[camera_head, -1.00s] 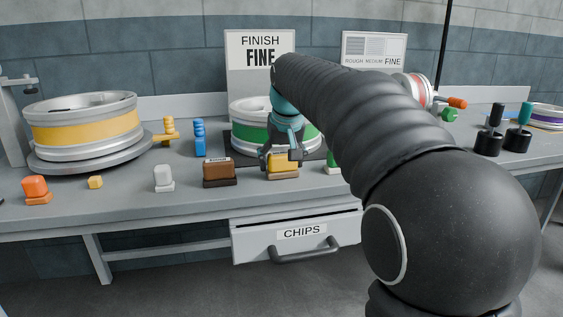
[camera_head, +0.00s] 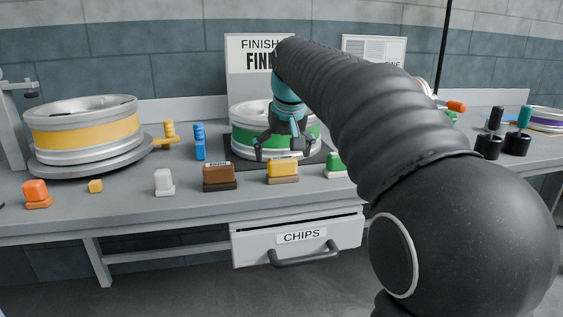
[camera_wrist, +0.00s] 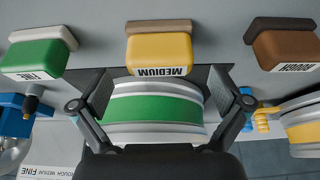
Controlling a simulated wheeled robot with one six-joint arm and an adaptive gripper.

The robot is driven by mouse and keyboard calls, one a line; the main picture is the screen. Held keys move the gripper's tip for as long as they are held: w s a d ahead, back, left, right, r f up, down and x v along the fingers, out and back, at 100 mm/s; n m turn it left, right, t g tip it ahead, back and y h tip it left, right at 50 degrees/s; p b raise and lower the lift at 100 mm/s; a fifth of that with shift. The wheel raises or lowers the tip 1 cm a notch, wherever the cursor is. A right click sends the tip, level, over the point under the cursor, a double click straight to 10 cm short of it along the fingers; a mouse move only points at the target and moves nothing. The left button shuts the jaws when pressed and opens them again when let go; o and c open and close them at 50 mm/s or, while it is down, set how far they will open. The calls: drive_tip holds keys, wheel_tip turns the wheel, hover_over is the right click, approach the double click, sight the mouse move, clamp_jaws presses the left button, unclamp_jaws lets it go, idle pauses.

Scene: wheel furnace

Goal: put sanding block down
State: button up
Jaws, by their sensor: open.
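The yellow sanding block (camera_head: 283,168), labelled MEDIUM in the wrist view (camera_wrist: 160,52), stands upright on its brown base on the bench. My gripper (camera_head: 284,150) is open and empty above and behind this block, apart from it, in front of the green-banded wheel (camera_head: 250,133). In the wrist view my gripper's fingers (camera_wrist: 160,88) are spread, with the yellow block beyond them. The brown block (camera_head: 219,175), labelled ROUGH in the wrist view (camera_wrist: 285,50), stands to its left. The green block (camera_head: 335,163), labelled FINE in the wrist view (camera_wrist: 38,52), stands to its right, partly hidden by my arm.
A yellow-banded wheel (camera_head: 85,130) stands at the left. White (camera_head: 164,180), orange (camera_head: 36,190) and small yellow (camera_head: 95,186) pieces sit near the front edge. A blue piece (camera_head: 200,142) stands behind. The CHIPS drawer (camera_head: 260,248) is below. Bare bench (camera_head: 130,200) lies among the pieces.

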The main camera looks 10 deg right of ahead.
drive_tip(key=p+v, duration=0.1)
drive_tip(key=v, duration=0.7)
drive_tip(key=s+f+t, duration=0.1)
drive_tip(key=s+f, duration=2.3)
drive_tip(key=s, duration=0.3)
drive_tip(key=shift+f, duration=0.25)
